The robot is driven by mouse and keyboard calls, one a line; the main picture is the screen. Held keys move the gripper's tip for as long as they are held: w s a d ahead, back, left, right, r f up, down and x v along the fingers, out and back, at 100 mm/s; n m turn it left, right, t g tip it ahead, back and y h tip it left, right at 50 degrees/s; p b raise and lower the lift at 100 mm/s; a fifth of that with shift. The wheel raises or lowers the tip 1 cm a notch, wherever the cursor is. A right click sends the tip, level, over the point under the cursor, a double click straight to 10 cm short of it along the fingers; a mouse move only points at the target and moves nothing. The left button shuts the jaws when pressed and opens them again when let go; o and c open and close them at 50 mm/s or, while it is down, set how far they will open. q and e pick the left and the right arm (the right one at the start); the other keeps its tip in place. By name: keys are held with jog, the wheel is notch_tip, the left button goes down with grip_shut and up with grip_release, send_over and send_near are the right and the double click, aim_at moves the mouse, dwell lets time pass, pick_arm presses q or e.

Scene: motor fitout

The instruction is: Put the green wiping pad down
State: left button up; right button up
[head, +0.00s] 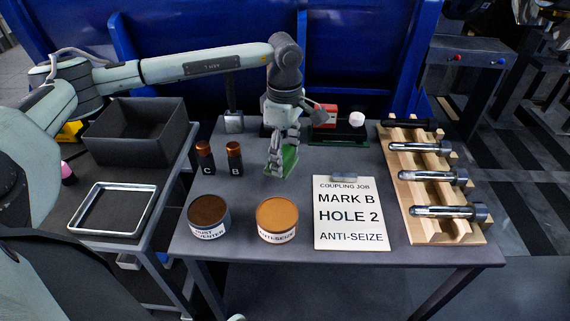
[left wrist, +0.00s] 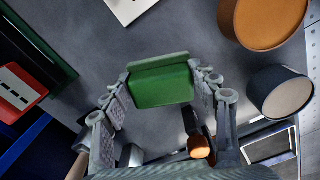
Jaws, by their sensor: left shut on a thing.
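The green wiping pad (head: 289,160) is between the fingers of my left gripper (head: 280,152), near the middle of the grey table in the head view. In the left wrist view the pad (left wrist: 162,82) shows as a green block with a raised lip, with the fingers of my left gripper (left wrist: 160,92) on either side of it. The left gripper is shut on the pad and points down. The pad is at or just above the table top; I cannot tell if it touches. My right gripper is not in view.
Bottles C (head: 205,158) and B (head: 235,159) stand left of the pad. Two tins, brown-topped (head: 209,211) and orange-topped (head: 277,215), stand in front. A sign (head: 350,213) lies front right, beside a wooden rack (head: 408,190) of bolts. A red item (head: 325,116) is behind.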

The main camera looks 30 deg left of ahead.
aim_at(285, 166)
pick_arm(q)
jog(key=shift+f, duration=1.7)
jog(key=shift+f, duration=0.1)
jog(key=o, duration=1.3)
notch_tip(285, 166, up, 12)
jog(key=shift+s+r, duration=0.1)
jog(key=shift+r, duration=0.05)
